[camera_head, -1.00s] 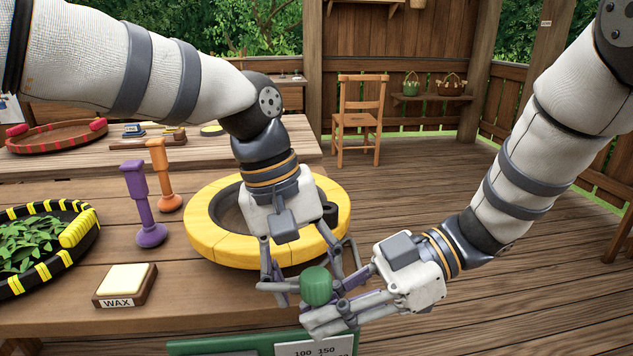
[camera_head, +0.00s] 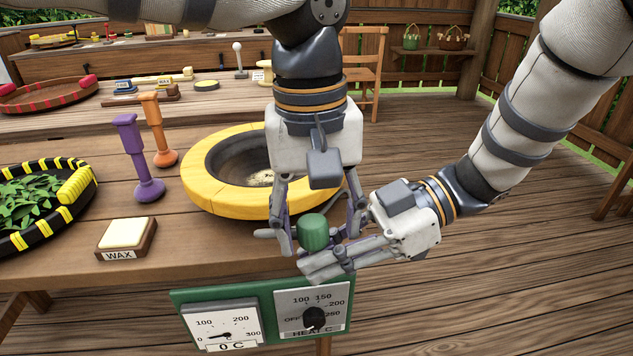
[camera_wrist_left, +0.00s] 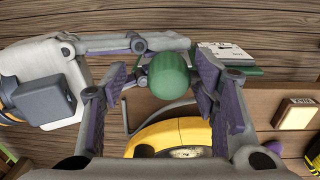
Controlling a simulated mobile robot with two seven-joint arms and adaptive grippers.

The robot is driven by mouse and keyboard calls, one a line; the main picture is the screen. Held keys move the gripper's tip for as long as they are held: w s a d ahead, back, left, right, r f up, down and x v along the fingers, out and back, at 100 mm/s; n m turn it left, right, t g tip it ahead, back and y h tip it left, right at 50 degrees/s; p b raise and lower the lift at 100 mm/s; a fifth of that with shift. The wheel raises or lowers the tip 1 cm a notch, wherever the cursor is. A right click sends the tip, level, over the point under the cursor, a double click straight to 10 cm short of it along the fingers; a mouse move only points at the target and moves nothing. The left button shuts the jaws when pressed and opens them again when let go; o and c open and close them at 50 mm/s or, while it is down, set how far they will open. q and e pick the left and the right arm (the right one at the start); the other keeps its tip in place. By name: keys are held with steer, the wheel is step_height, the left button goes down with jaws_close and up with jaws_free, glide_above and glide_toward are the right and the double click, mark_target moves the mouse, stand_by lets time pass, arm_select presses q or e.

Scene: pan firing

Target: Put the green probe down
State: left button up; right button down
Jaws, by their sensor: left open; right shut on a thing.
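My left gripper (camera_head: 318,236) points down from above, open, with one finger on each side of the green grip. In the left wrist view the probe's green top (camera_wrist_left: 168,75) sits between the spread left fingers (camera_wrist_left: 163,100), with gaps visible on both sides. The yellow rim (camera_wrist_left: 170,135) shows below it.
A green panel with a temperature gauge (camera_head: 225,325) and a heat knob (camera_head: 314,317) hangs at the table front. A wax block (camera_head: 126,238), a purple tool (camera_head: 140,160), an orange tool (camera_head: 158,130) and a tray of leaves (camera_head: 40,205) stand left of the pan.

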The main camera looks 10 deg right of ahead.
arm_select(q)
steer(key=shift+f, duration=0.25)
steer(key=shift+c, duration=0.5)
steer(key=shift+d, duration=0.1)
steer(key=c, duration=1.2)
arm_select(e)
steer(key=c, duration=1.5)
jaws_free()
